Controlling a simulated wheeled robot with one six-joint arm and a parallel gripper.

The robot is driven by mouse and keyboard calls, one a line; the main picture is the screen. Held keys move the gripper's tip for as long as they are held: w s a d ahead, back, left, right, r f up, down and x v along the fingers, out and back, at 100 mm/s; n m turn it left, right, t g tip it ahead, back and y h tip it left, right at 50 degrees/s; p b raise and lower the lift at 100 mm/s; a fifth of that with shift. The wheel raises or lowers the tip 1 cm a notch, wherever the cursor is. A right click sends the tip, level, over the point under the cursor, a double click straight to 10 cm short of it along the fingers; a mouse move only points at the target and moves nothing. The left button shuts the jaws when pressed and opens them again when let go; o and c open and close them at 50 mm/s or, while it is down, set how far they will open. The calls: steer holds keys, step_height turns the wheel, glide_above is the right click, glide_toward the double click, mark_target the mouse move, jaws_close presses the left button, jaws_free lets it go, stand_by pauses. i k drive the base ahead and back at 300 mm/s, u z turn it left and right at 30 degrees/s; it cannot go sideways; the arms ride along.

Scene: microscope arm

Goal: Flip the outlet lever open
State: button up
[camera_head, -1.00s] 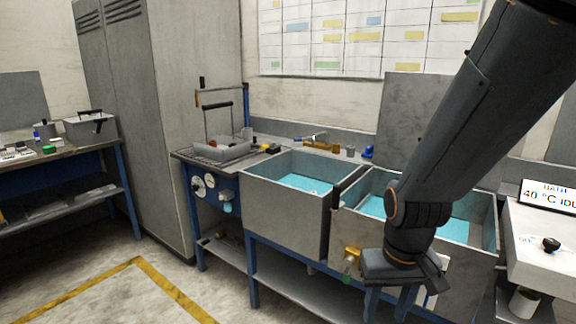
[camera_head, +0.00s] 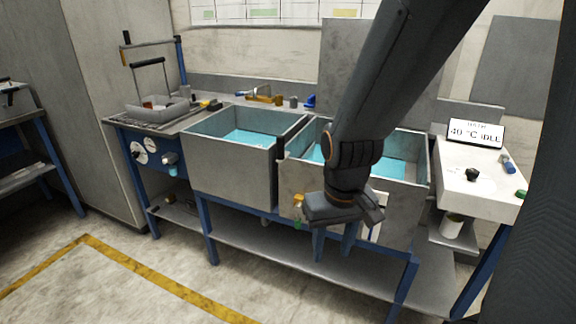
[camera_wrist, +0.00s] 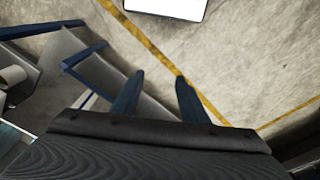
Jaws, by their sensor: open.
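A small yellow-orange fitting (camera_head: 298,201) with a green lower part sits on the front wall of the right sink (camera_head: 300,175), just left of my gripper. It looks like the outlet, but it is too small to tell its lever's position. My gripper (camera_head: 334,245) hangs in front of that sink, fingers pointing down, and hides part of its front wall. In the wrist view my gripper (camera_wrist: 158,95) shows two dark blue fingers spread apart with nothing between them. The outlet fitting is not visible in the wrist view.
The left sink (camera_head: 230,160) also holds blue water. A lower shelf (camera_head: 270,255) and blue legs stand below the sinks. A white bath unit (camera_head: 478,180) with a display (camera_head: 475,132) is at right. Open floor with a yellow line (camera_head: 160,283) lies in front.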

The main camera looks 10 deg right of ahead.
mark_target(503, 160)
steer(key=z, duration=1.75)
steer(key=k, duration=0.65)
steer(key=z, duration=0.4)
steer(key=i, duration=0.5)
steer(key=z, duration=0.7)
steer(key=i, duration=0.7)
steer(key=u, duration=0.45)
steer(key=i, duration=0.75)
steer(key=u, duration=0.65)
